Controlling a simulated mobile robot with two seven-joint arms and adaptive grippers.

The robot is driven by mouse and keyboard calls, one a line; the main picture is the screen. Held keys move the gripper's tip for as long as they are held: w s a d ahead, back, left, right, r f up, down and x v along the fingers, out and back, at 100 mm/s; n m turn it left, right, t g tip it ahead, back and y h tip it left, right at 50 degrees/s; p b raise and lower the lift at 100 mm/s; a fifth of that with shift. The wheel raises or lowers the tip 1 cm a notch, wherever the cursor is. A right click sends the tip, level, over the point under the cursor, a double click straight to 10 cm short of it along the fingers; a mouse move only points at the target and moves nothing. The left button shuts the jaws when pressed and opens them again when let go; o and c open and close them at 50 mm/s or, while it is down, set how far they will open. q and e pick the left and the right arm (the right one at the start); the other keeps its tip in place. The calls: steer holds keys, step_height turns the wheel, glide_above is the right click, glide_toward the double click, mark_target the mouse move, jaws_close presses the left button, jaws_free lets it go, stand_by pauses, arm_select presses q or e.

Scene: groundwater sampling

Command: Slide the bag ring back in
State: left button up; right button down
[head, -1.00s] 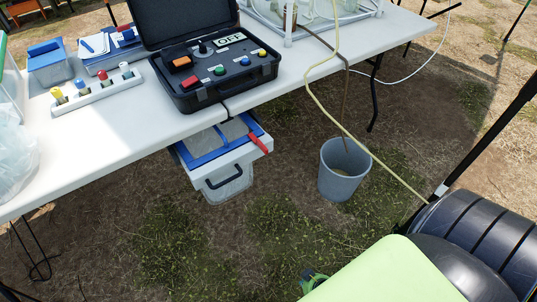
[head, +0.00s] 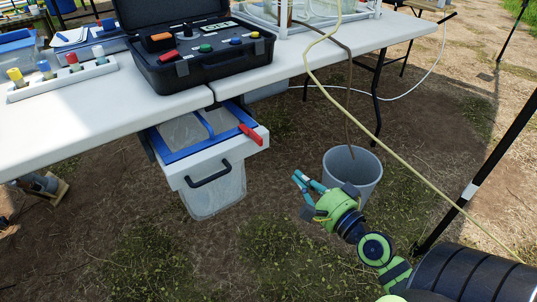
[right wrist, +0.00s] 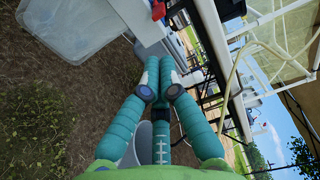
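The bag ring appears to be the blue-rimmed white frame (head: 228,160) under the table. It sticks out beyond the table's front edge, with a clear bag or bin (head: 217,192) hanging below it. Its front has a black handle (head: 208,175), and a red lever (head: 250,134) lies at its right corner. The clear bag also shows at the upper left of the right wrist view (right wrist: 75,27). My right gripper (head: 300,182) is to the right of the frame and apart from it. Its teal fingers (right wrist: 160,62) converge, with nothing seen between them. My left gripper is out of view.
A white table (head: 95,108) carries an open black control case (head: 205,58) and a rack of coloured bottles (head: 62,82). A grey bucket (head: 352,172) stands behind my right gripper. A yellowish hose (head: 400,170) crosses the right side. The grass before the frame is clear.

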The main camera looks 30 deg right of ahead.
steer(key=w+p, duration=0.1)
steer(key=w, duration=0.4)
glide_toward(250, 130)
steer(key=shift+w+d+f, duration=0.2)
steer(key=shift+f, duration=0.4)
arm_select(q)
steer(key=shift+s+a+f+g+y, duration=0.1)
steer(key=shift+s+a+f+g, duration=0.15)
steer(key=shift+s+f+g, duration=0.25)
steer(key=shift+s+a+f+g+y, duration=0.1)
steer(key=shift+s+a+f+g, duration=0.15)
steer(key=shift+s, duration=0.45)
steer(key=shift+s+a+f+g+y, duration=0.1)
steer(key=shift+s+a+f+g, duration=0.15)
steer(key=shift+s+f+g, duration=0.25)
arm_select(e)
steer(key=shift+w, duration=0.75)
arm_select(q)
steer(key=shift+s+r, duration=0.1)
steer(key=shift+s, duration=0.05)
arm_select(e)
steer(key=w, duration=0.4)
steer(key=shift+w+a+r, duration=0.1)
steer(key=shift+w, duration=0.1)
steer(key=w, duration=0.2)
steer(key=shift+w, duration=0.45)
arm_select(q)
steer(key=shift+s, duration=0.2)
arm_select(e)
steer(key=shift+r, duration=0.15)
